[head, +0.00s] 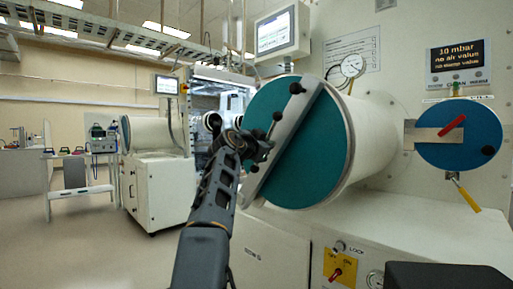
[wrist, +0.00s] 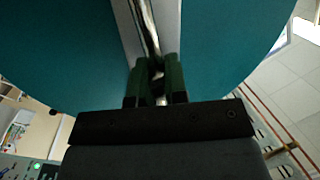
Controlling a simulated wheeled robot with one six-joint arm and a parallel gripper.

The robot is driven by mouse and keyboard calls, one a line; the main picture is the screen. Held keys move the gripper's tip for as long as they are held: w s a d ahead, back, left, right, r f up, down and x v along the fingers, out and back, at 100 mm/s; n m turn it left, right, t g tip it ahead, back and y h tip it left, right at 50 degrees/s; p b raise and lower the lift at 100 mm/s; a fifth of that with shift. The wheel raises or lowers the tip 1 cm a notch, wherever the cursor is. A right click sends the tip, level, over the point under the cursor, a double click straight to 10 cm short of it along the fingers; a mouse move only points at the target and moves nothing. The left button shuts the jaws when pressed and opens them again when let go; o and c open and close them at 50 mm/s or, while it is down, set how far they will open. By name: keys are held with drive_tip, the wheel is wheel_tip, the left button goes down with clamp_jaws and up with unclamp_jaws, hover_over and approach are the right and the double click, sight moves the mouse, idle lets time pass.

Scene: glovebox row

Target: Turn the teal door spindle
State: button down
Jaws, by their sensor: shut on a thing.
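The teal door (head: 318,165) is a large round disc on the end of a white cylinder, with a pale metal bar (head: 297,122) slanting across it. The door spindle's handle (head: 273,127), a thin metal rod with a dark knob at its upper end, stands in front of the bar. My gripper (head: 260,148) is at this handle, and my arm partly hides it. In the wrist view my green-fingered gripper (wrist: 157,80) is shut on a shiny rod (wrist: 150,32) in front of the bar, with the teal door (wrist: 60,50) on both sides. The gripped part is mostly hidden.
A smaller blue door (head: 440,153) with a red handle (head: 452,126) is at the right. A dial gauge (head: 352,66) and a screen (head: 275,33) sit above the cylinder. A yellow switch panel (head: 340,268) is below. Open floor (head: 110,245) lies to the left.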

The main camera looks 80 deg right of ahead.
idle(0.4)
drive_tip(key=c, duration=1.1)
unclamp_jaws()
drive_tip(key=shift+c, duration=0.2)
drive_tip(key=b+v, duration=0.3)
drive_tip(key=v, duration=1)
drive_tip(key=shift+a+b, duration=0.35)
drive_tip(key=shift+a, duration=0.05)
drive_tip(key=shift+w, duration=0.15)
